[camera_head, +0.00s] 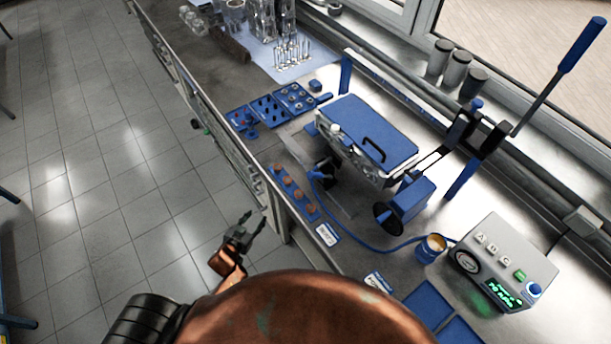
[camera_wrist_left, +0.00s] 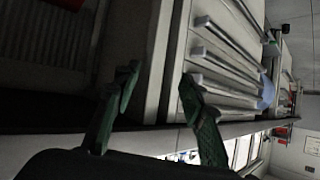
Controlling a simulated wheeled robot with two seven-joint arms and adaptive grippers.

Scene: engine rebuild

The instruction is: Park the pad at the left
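A blue rectangular pad (camera_head: 350,122) with a dark handle (camera_head: 375,150) lies flat on top of a metal engine part on the bench. My left gripper (camera_head: 254,218) is low in the head view, over the floor side of the bench's front edge, well apart from the pad. Its fingers are spread and nothing is between them. In the left wrist view the open gripper (camera_wrist_left: 158,84) faces the bench's drawer fronts (camera_wrist_left: 222,65), and the pad does not show. My right gripper is not in view.
A strip of round copper-coloured parts (camera_head: 294,190) lies near the bench edge. A blue hose (camera_head: 365,247) runs to a grey control box (camera_head: 503,262). A long blue-handled lever (camera_head: 545,85) rises at the right. Blue trays (camera_head: 268,108) stand left of the pad.

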